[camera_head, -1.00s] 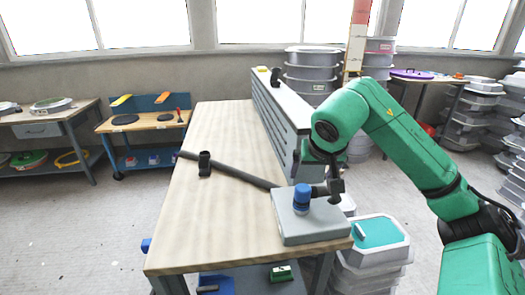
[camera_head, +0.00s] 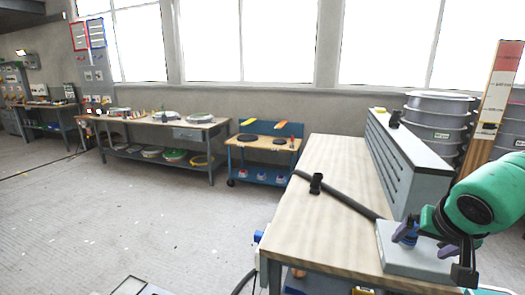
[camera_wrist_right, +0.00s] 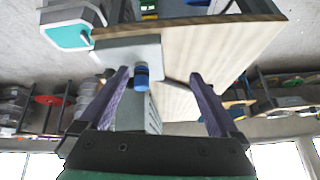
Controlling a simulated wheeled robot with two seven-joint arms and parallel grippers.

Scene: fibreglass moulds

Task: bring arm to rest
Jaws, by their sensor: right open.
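My right gripper (camera_head: 428,243) is open at the right edge of the head view, above a light grey plate (camera_head: 400,262) on the bench corner. In the right wrist view, its two purple fingers (camera_wrist_right: 163,82) stand wide apart. A blue-capped cylinder (camera_wrist_right: 141,77) on the plate shows between them in the picture, apart from both fingers. The green right arm comes in from the right. My left gripper is not in view.
The wooden bench (camera_head: 330,225) carries a dark hose (camera_head: 340,194) with a black clamp, and a grey slatted panel (camera_head: 400,160) along its far right side. Stacked grey moulds (camera_head: 435,125) stand behind. The floor left of the bench is open. A blue cart (camera_head: 262,165) stands farther back.

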